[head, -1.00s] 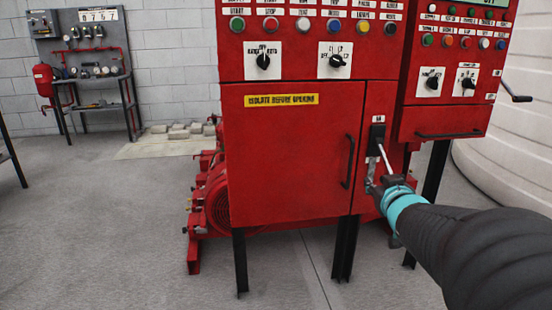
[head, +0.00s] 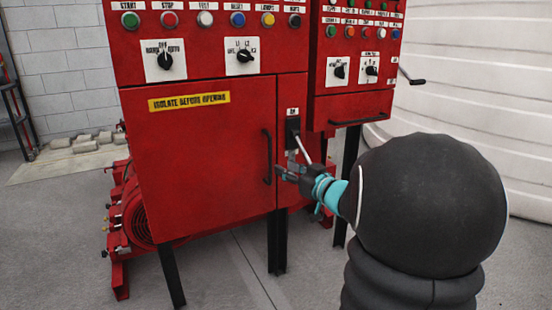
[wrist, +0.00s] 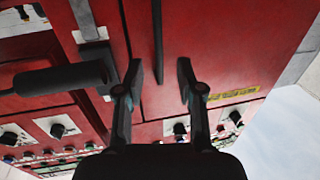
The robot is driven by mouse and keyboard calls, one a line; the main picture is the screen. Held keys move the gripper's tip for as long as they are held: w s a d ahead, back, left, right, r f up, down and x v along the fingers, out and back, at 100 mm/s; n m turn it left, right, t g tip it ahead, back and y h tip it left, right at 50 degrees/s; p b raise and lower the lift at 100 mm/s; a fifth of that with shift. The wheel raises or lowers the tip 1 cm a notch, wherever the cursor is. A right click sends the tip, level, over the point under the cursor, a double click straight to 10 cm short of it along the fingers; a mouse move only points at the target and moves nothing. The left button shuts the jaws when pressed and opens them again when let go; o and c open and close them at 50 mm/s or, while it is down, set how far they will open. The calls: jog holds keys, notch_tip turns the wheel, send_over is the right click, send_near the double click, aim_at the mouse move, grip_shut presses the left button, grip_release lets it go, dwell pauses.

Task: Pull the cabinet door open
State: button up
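The red cabinet door (head: 205,165) is shut, with a yellow "isolate before opening" label (head: 189,101). Its black vertical bar handle (head: 267,157) is on the door's right side. My gripper (head: 281,171) is just right of the handle's lower part in the head view. In the wrist view my gripper (wrist: 160,72) is open and empty. The handle (wrist: 158,40) shows as a dark bar beyond and between the fingertips, with no clear contact. Right of the door is a black switch (head: 292,132) with a lever pointing down right; the lever (wrist: 45,80) lies left of the fingers in the wrist view.
A second red panel (head: 350,60) with knobs and a lower handle (head: 360,121) stands to the right. A pale ribbed tank (head: 460,90) is behind it. Red pump machinery (head: 135,215) sits behind the cabinet legs. Grey floor lies free in front and left.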

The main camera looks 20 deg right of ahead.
aim_at(271, 160)
jog(key=x, duration=0.8)
jog(key=shift+w+d, duration=0.15)
jog(key=shift+w, duration=0.05)
jog(key=shift+c, duration=0.2)
grip_shut()
